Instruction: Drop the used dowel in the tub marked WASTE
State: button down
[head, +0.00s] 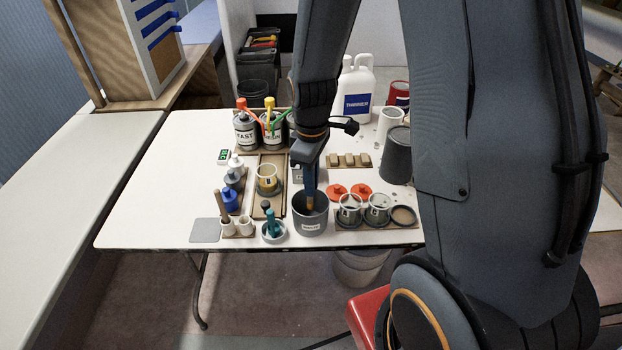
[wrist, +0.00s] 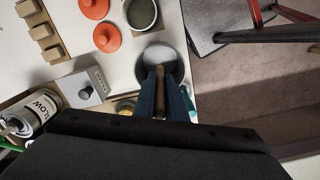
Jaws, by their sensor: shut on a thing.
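The grey tub (head: 310,226) stands at the front edge of the white table. Its small white label is too blurred to read with certainty. My gripper (head: 310,192) points down at the tub's mouth, with blue fingers. It is shut on a brown wooden dowel (wrist: 159,92), which shows between the fingers in the wrist view. The tub (wrist: 163,51) lies beyond the dowel's end in that view. In the head view the fingertips and dowel end overlap the tub's opening. I cannot tell how far below the rim they reach.
A teal-handled tool stands in a small pot (head: 273,232) just left of the tub. Cups in a tray (head: 350,212) and orange lids (head: 361,190) are close on the right. Cans (head: 245,130) and a white thinner jug (head: 357,92) stand behind. Bare tabletop lies at left.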

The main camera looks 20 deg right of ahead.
jog(key=shift+f, duration=0.1)
jog(key=c, duration=1.7)
grip_release()
jog(key=shift+r+b, duration=0.65)
jog(key=shift+r, duration=3.25)
jog(key=shift+s+a+m+t, duration=0.1)
jog(key=shift+s+m+t, duration=0.2)
jog(key=shift+s+m, duration=2.1)
jog(key=shift+s+a+m+t, duration=0.1)
jog(key=shift+s+m+t, duration=0.2)
jog(key=shift+s+m, duration=2.1)
